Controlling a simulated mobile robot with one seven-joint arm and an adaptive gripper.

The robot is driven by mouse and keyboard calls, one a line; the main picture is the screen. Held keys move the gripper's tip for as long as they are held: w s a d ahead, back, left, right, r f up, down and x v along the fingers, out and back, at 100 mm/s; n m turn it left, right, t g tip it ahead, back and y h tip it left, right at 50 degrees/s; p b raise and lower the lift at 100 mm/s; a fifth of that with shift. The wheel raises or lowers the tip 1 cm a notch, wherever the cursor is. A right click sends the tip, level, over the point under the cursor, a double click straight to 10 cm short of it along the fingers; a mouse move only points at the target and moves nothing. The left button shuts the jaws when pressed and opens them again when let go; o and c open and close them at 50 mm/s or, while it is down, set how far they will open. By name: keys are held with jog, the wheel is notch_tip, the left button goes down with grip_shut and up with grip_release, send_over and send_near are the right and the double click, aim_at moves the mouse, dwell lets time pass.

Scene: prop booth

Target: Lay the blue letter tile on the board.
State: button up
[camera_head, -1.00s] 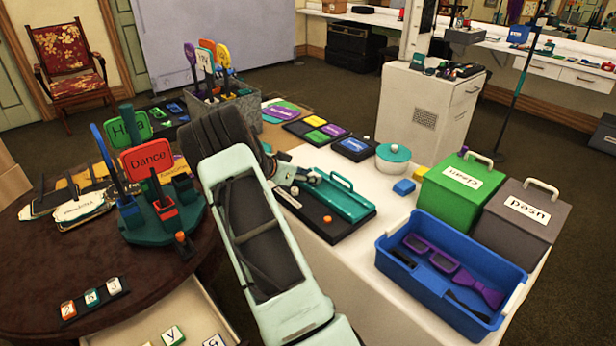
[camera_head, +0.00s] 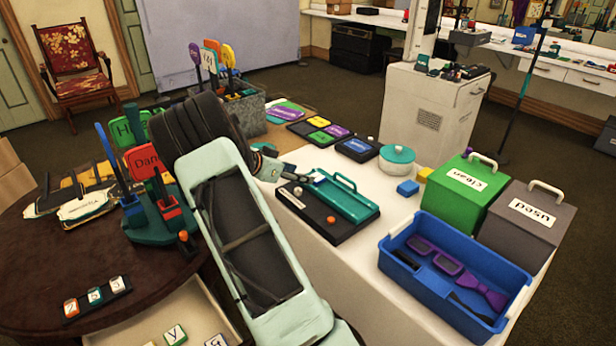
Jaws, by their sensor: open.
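My gripper (camera_head: 289,171) is open at the far left corner of a teal handled tray (camera_head: 345,205) on the white table. The tray sits on a dark board (camera_head: 318,226). A small white and blue piece (camera_head: 318,177) shows just right of my fingertips, and I cannot tell whether it is a tile or whether the fingers touch it. Letter tiles lie in the open drawer: a green-edged Y (camera_head: 175,335) and a G (camera_head: 215,341) with a bluish edge, cut off by the frame. I cannot tell for sure which tile is the blue letter tile.
A blue bin (camera_head: 395,282) with purple props, a green box (camera_head: 462,187) and a grey box (camera_head: 525,225) stand right. A teal-lidded pot (camera_head: 396,160) and a blue block (camera_head: 407,188) are behind the tray. A sign holder (camera_head: 160,227) stands on the round table left.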

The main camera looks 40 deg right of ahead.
jog(key=v, duration=0.5)
jog(key=shift+a, duration=0.1)
jog(key=shift+r, duration=0.1)
